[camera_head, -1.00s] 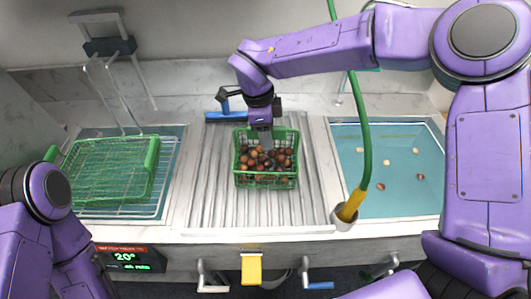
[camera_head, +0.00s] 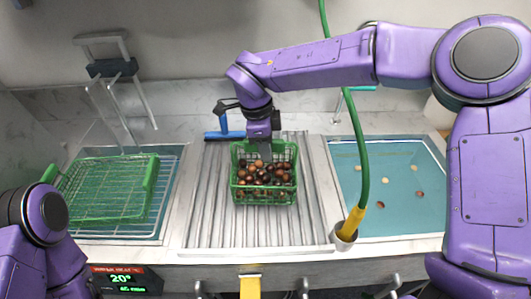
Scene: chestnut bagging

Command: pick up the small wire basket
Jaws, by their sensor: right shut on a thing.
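The small wire basket (camera_head: 265,196) is green and holds several brown chestnuts (camera_head: 262,173). It sits upright over the ribbed metal drainboard (camera_head: 215,222) in the middle of the head view; I cannot tell whether it touches the board. My right gripper (camera_head: 264,152) points down at the basket's far rim and is shut on it. The gripper's own wrist partly hides the rim there. My left arm comes in at the lower left, and its gripper is out of the picture.
A larger green basket (camera_head: 106,188) rests on a wire rack in the left basin. The right basin (camera_head: 345,190) holds water with several loose pieces. A green hose (camera_head: 361,150) with a yellow end stands right of the drainboard. A blue-handled tool (camera_head: 226,135) lies behind the basket.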

